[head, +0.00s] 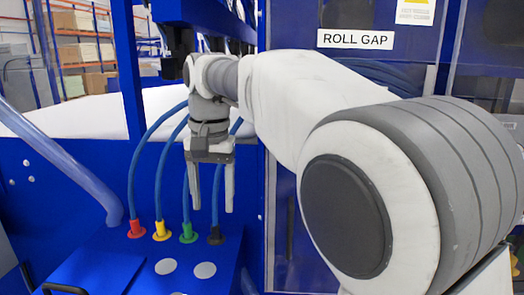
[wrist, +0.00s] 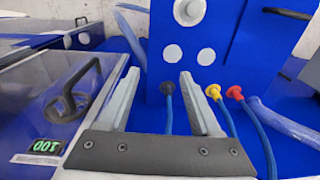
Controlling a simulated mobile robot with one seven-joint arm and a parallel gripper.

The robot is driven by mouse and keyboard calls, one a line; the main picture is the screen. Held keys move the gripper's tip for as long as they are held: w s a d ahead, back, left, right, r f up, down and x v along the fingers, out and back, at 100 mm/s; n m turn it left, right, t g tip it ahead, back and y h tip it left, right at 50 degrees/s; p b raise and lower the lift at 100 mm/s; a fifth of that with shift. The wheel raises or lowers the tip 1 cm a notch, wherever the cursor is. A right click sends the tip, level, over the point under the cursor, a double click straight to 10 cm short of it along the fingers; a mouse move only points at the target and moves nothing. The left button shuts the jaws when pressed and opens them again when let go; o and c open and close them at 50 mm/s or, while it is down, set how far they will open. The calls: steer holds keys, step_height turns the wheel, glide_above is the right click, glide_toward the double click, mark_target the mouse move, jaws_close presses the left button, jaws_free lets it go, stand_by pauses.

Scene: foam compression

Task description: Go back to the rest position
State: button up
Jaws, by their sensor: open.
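My gripper (head: 212,209) points down in front of the blue machine panel in the head view. Its two grey fingers are apart with nothing between them. The fingers also show in the wrist view (wrist: 160,76), open and empty. Below the fingertips in the head view are a black plug (head: 216,235) and a green plug (head: 188,233), with a yellow plug (head: 161,230) and a red plug (head: 137,228) to the left. The fingertips appear above the plugs and apart from them. In the wrist view no green plug shows; the right finger may hide it.
Blue hoses rise from the plugs close behind my gripper. A thicker blue tube (head: 62,160) slants down at left. White discs (head: 205,270) mark the blue surface in front. A ROLL GAP sign (head: 355,39) is at right. The wrist view shows a black handle (wrist: 78,85) and green display (wrist: 46,146).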

steer(key=s+d+f+t, duration=0.2)
steer(key=s+d, duration=0.5)
steer(key=d, duration=0.3)
steer(key=s+d+f+t, duration=0.2)
steer(key=s+d, duration=0.4)
steer(key=d, duration=0.4)
steer(key=shift+s+d, duration=0.3)
steer(key=shift+s, duration=0.1)
steer(key=shift+n+t, duration=0.4)
steer(key=shift+t, duration=0.2)
steer(key=s+d+f, duration=0.2)
steer(key=s+f, duration=0.2)
steer(key=shift+s+d+f, duration=0.25)
steer(key=shift+d, duration=0.15)
steer(key=shift+c, duration=0.5)
steer(key=shift+s+f, duration=0.1)
steer(key=shift+f, duration=0.05)
steer(key=shift+c, duration=0.7)
steer(key=shift+a, duration=0.15)
